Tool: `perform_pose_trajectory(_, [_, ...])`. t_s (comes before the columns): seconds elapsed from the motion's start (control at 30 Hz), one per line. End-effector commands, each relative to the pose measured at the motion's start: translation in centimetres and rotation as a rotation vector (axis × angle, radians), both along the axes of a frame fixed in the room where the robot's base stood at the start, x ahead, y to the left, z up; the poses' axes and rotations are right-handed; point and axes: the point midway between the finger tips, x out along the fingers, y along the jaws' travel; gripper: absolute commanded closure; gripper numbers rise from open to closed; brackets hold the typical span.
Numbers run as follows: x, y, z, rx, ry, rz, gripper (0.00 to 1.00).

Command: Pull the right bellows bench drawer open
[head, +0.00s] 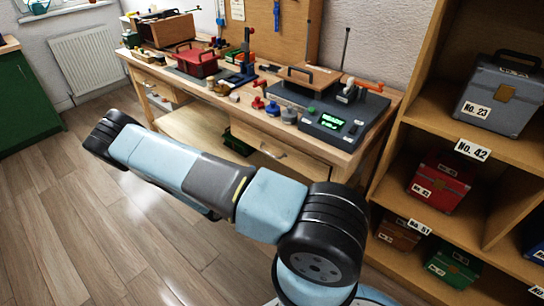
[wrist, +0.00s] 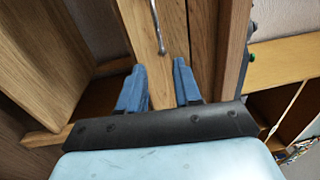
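The right bellows bench drawer (head: 300,168) is in the bench front in the head view, with a metal bar handle (head: 272,153). It looks shut, its front partly hidden by my arm. In the wrist view, a wooden drawer front (wrist: 172,70) with a metal handle (wrist: 158,25) lies ahead of my gripper; I cannot tell for sure which drawer it is. My gripper (wrist: 160,85) has its two blue fingers apart with nothing between them. The handle lies beyond the fingertips, roughly in line with the gap. My gripper does not show in the head view.
The bench top (head: 222,100) carries tools, a red box (head: 196,63) and a dark device with a green display (head: 332,121). A left drawer (head: 150,88) is farther along the bench. A wooden shelf (head: 400,128) with cases stands at right. Wooden floor (head: 60,220) is clear at left.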

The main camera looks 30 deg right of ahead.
Motion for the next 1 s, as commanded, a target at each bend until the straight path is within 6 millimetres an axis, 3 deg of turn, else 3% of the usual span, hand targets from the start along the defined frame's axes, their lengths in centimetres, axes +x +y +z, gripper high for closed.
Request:
perform_pose_trajectory(0.27, [0.6,-1.9,-0.1,-0.011,0.015,0.007,0.66])
perform_pose_trajectory(0.8, [3.7,-10.5,0.7,-0.009,0.012,0.007,0.66])
perform_pose_trajectory(1.0, [4.5,-12.4,0.9,-0.010,0.012,0.008,0.66])
